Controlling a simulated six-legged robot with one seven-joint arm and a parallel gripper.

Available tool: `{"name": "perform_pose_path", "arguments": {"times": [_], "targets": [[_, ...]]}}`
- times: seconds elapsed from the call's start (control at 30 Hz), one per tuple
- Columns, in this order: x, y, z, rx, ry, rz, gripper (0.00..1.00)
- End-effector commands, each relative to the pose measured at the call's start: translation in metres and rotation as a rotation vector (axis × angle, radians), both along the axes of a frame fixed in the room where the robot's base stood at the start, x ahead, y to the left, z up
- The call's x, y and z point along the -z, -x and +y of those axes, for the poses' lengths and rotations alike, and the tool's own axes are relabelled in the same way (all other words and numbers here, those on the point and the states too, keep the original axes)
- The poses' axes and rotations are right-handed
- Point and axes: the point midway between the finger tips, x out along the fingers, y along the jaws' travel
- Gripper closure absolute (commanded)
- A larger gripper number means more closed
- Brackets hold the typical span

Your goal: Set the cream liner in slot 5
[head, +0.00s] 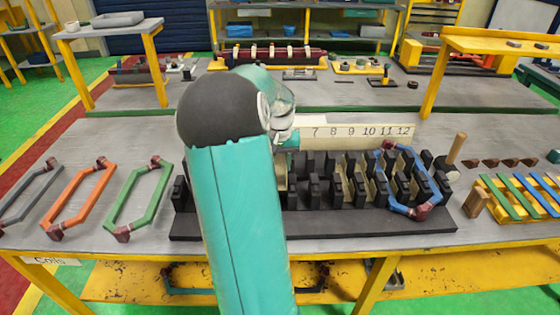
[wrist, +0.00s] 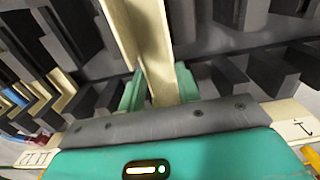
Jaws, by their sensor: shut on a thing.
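My gripper (wrist: 160,90) is shut on a cream liner (wrist: 150,45), a long folded strip that stands up between the two teal fingers in the wrist view. The black slotted stator (head: 330,223) lies on the bench in the head view, with rows of upright teeth. My teal arm hides the gripper and the stator's left-middle part there. The number strip (head: 360,132) shows 7 to 12; the lower numbers, including 5, are hidden. The held liner is over or among the teeth; I cannot tell how deep it sits.
A blue coil (head: 427,190) sits at the stator's right end, near slots with cream liners (head: 382,190). Grey (head: 28,192), orange (head: 78,194) and green (head: 138,195) coils lie left. A mallet (head: 456,148) and rack of coloured strips (head: 525,196) are right.

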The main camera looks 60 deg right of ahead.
Motion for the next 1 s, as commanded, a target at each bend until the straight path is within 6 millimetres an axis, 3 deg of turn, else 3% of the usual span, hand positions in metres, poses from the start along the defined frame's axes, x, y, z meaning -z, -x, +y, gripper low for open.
{"name": "perform_pose_path", "arguments": {"times": [1.0], "targets": [[0.028, 0.001, 0.0, 0.001, -0.001, 0.0, 0.8]]}}
